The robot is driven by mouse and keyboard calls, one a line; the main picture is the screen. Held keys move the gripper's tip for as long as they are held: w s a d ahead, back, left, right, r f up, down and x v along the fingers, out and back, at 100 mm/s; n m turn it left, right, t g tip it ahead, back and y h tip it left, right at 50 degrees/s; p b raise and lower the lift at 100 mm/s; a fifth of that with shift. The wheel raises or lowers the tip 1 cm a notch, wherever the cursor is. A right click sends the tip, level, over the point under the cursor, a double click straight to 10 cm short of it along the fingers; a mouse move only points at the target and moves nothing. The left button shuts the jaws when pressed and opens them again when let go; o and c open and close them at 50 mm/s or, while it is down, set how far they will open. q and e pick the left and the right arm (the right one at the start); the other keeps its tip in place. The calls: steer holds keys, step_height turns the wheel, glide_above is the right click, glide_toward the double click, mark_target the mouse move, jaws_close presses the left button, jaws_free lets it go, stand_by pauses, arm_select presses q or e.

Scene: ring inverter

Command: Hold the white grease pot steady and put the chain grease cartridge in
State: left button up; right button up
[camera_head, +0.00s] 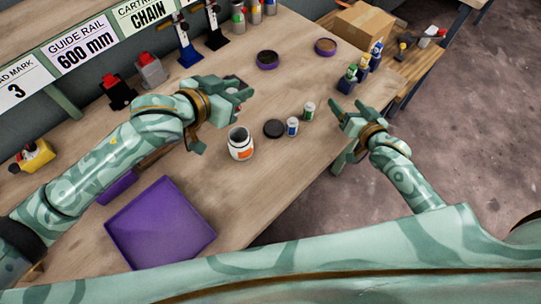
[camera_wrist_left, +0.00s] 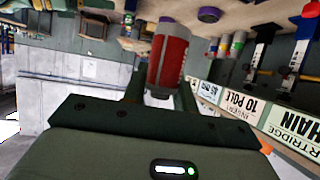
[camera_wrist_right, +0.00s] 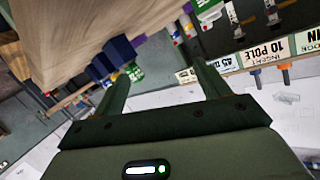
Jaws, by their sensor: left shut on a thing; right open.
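The white grease pot (camera_head: 240,145) stands upright on the bench, with a dark open mouth and an orange label. My left gripper (camera_head: 241,92) is above and behind the pot in the head view. It is shut on a red cylinder (camera_wrist_left: 172,58) with a pale end, seen between the fingers in the left wrist view; I cannot read its label. A blue-labelled cartridge (camera_head: 292,127) and a green-labelled cartridge (camera_head: 309,111) stand right of the pot. My right gripper (camera_head: 346,112) is open and empty by the bench's right edge, apart from the pot.
A black disc (camera_head: 274,129) lies between pot and small cartridges. A purple tray (camera_head: 160,226) is at the front left. Several coloured bottles (camera_head: 356,73) stand near the right edge. A sign reads CHAIN (camera_head: 147,13).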

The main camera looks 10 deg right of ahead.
mark_target(246, 142)
steer(key=s+a+n+y, duration=0.1)
steer(key=a, duration=0.3)
steer(key=s+a+n+y, duration=0.1)
steer(key=s+a+n, duration=0.1)
steer(key=a, duration=0.2)
steer(key=s+a+n+g+y, duration=0.1)
steer(key=a, duration=0.3)
steer(key=shift+s+n, duration=0.15)
steer(key=shift+n, duration=0.15)
steer(key=s+a+r+n+g+y, duration=0.2)
steer(key=s+a+n+y, duration=0.15)
steer(key=s+a, duration=0.65)
steer(key=shift+n, duration=0.55)
steer(key=x, duration=0.9)
steer(key=r+x, duration=0.1)
steer(key=x, duration=0.4)
steer(key=shift+w+a, duration=0.15)
steer(key=shift+a, duration=0.35)
steer(key=shift+c, duration=0.3)
steer(key=c, duration=1)
arm_select(q)
steer(key=shift+s+f+m+g+h, duration=0.1)
steer(key=shift+f+m+g+h, duration=0.35)
steer(key=shift+f, duration=0.5)
steer(key=shift+s+f+m+g+h, duration=0.1)
steer(key=shift+f+m+g+h, duration=0.15)
steer(key=shift+f+m+g, duration=0.45)
steer(key=shift+f+t, duration=0.2)
steer(key=shift+t, duration=0.05)
